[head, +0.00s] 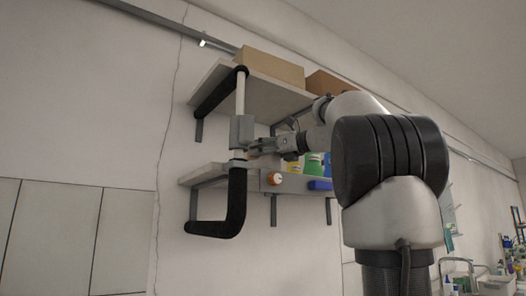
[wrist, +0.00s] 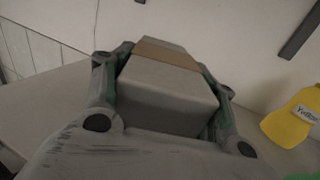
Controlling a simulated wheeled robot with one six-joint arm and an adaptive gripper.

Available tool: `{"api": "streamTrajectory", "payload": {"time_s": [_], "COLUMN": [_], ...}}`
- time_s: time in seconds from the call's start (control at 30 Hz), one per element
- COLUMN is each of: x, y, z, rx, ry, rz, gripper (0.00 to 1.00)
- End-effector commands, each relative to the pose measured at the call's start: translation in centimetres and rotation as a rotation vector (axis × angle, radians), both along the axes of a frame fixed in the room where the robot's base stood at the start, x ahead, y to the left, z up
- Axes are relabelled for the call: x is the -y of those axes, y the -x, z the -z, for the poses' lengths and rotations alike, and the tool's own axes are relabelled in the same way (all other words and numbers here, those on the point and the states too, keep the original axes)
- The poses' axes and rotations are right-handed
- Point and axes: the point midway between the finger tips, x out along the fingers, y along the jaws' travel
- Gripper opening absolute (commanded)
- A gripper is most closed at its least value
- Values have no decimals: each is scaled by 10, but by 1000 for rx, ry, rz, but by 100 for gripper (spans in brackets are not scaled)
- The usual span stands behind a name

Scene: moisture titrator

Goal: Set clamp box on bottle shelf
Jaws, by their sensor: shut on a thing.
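The clamp box (wrist: 170,85) is a grey block with a brown band. In the wrist view it sits between the fingers of my gripper (wrist: 160,82), which is shut on it. In the head view my gripper (head: 256,146) reaches left between the two wall shelves, with a grey block (head: 242,132) at its tip. The bottle shelf (head: 205,173) is the lower one, just below my gripper. Its pale top also shows left of the box in the wrist view (wrist: 50,112). I cannot tell whether the box touches the shelf.
A yellow bottle (wrist: 290,122) stands right of my gripper. Green and blue containers (head: 314,165) stand farther right on the lower shelf. The upper shelf (head: 262,96) holds cardboard boxes (head: 270,68). A black-padded bent tube (head: 237,205) passes in front of the shelves' left part.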

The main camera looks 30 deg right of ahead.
Motion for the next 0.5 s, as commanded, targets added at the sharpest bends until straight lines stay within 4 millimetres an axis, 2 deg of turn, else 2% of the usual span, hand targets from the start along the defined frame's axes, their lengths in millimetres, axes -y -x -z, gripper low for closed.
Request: {"api": "streamTrajectory", "payload": {"time_s": [0.5], "x": [0], "y": [0], "z": [6], "rx": [1], "ry": [0], "rz": [0], "gripper": [22]}}
